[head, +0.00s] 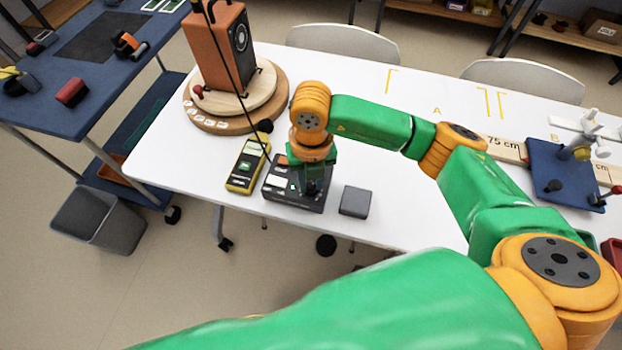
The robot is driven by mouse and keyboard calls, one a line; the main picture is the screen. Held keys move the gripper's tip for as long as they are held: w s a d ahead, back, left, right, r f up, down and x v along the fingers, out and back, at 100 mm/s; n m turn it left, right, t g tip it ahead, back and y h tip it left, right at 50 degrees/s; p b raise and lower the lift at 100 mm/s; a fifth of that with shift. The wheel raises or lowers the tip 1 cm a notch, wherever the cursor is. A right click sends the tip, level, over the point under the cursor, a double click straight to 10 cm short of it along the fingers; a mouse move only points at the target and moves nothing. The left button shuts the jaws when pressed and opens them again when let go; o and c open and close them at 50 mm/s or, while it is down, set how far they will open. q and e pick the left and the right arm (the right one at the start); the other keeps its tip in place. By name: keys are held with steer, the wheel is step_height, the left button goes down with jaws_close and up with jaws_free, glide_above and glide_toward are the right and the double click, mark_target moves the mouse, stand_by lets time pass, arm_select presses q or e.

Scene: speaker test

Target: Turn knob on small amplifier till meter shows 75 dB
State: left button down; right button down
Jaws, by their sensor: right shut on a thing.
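The small amplifier (281,196) is a dark box near the front edge of the white table, with a lighter panel on its top left. My right gripper (313,190) points down onto its right part and is shut, apparently on the knob, which the gripper hides. The yellow sound meter (233,183) lies just left of the amplifier with a green-lit display; its reading is too small to make out. The orange-brown speaker (212,52) stands on a round wooden turntable (205,113) at the back left. My left gripper is out of view.
A small grey box (356,201) sits right of the amplifier. A thin dark rod or cable runs down in front of the speaker. At right are a blue stand (560,178) and a wooden rule (505,149). The table's middle back is clear.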

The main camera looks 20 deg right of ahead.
mark_target(311, 186)
steer(key=shift+m, duration=0.5)
steer(key=c, duration=0.7)
jaws_free()
steer(key=shift+r, duration=0.1)
step_height(311, 186, up, 7)
steer(key=shift+b, duration=0.4)
